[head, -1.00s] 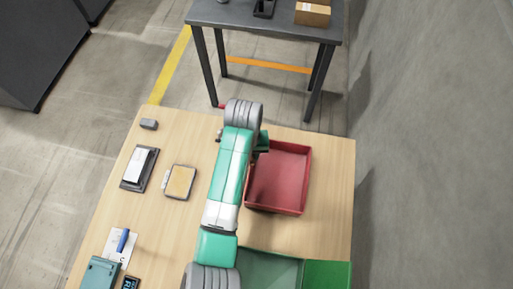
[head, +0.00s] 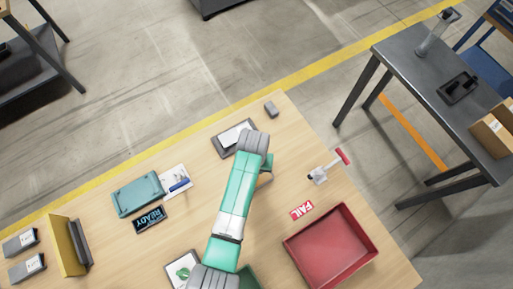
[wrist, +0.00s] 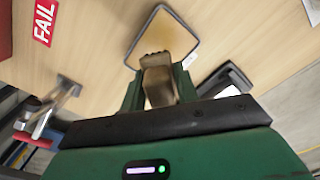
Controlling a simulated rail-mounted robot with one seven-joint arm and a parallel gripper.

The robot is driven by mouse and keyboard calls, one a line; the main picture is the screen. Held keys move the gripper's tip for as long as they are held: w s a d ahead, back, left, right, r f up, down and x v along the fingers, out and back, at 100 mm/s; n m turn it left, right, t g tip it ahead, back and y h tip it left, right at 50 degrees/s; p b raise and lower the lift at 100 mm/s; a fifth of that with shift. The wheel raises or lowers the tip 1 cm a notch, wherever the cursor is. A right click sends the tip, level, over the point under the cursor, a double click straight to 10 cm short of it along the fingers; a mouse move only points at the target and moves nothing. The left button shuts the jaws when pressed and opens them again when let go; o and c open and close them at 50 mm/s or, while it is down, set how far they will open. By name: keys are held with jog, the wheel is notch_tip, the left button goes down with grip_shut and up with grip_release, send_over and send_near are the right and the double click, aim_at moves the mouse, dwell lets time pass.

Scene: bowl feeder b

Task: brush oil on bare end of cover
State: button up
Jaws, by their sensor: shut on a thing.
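My gripper (wrist: 158,92) is shut on a brown, block-like piece (wrist: 158,80) with a dark, bumpy far end. I cannot tell whether this piece is the cover. In the wrist view its far end overlaps a tan pad in a dark-rimmed tray (wrist: 165,28); whether they touch is unclear. In the head view my arm hides the pad and the held piece, and its end is beside a dark tray with a white item (head: 221,149). No separate brush can be made out.
A red bin (head: 347,225), a FAIL label (head: 301,210) and a red-handled clamp (head: 322,173) are on the right. A teal box (head: 138,193), a READY sign (head: 149,219) and a blue marker (head: 180,185) are on the left. Bare wood lies between the arm and FAIL label.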

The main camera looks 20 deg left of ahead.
notch_tip(320, 180, down, 6)
jog(key=b, duration=0.5)
jog(key=shift+r, duration=0.3)
jog(key=shift+f, duration=0.7)
dwell(1.8)
jog(key=shift+r, duration=0.1)
notch_tip(320, 180, up, 7)
jog(key=p, duration=0.7)
jog(key=shift+r+p, duration=0.1)
jog(key=shift+p, duration=0.25)
jog(key=shift+w, duration=0.1)
